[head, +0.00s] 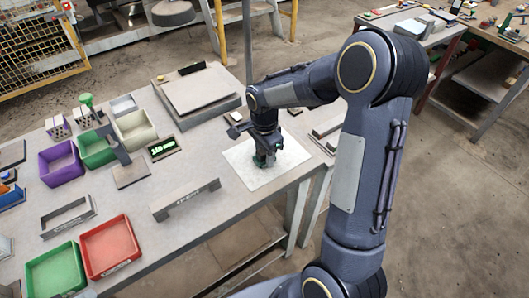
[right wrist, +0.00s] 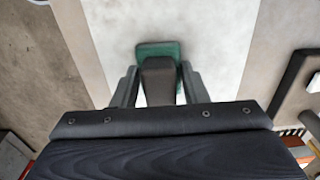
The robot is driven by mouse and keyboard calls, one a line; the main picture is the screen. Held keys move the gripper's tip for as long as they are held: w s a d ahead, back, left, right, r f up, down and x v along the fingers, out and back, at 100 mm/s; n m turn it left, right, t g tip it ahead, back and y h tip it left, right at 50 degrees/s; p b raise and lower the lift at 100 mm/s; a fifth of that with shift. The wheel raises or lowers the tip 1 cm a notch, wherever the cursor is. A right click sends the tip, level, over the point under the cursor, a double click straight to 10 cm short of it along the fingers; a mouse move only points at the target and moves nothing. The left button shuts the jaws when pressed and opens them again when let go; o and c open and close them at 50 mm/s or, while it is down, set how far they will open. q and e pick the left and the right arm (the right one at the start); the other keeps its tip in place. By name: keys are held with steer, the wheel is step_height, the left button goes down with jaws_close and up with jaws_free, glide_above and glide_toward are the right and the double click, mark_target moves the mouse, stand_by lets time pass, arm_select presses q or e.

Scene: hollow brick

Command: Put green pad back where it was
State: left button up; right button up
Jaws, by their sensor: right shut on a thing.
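My right gripper (head: 264,161) points down over a white sheet (head: 290,158) near the right end of the table. It is shut on the green pad (head: 259,160), of which only small green parts show beside the fingers. In the right wrist view the green pad (right wrist: 158,46) shows just past the fingertips, with a dark block-like part (right wrist: 158,80) of it between the two fingers. Whether the pad touches the white sheet or hangs just above it I cannot tell. My left gripper is not in view.
A grey bracket (head: 185,199) stands left of the sheet. A small dark sign (head: 164,147) and a grey plate-topped block (head: 201,91) lie behind. Red (head: 110,247), green (head: 55,271), purple (head: 62,163) and cream (head: 135,131) bins stand at left. The table's front edge is close to the sheet.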

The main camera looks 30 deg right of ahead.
steer(key=shift+f, duration=0.25)
steer(key=o, duration=0.9)
steer(key=shift+r, duration=0.1)
steer(key=shift+o, duration=0.2)
step_height(320, 180, up, 12)
steer(key=s+a+n+t+y, duration=0.2)
steer(key=s+n, duration=0.5)
steer(key=s, duration=0.4)
steer(key=s+a+r+n+t+y, duration=0.1)
steer(key=s+a+n+t, duration=0.2)
steer(key=s+a+n, duration=0.2)
steer(key=s+n, duration=0.3)
steer(key=s, duration=0.3)
steer(key=shift+a+n+t+y, duration=0.15)
steer(key=shift+n+t+y, duration=0.15)
steer(key=shift+y, duration=0.1)
steer(key=shift+s, duration=0.1)
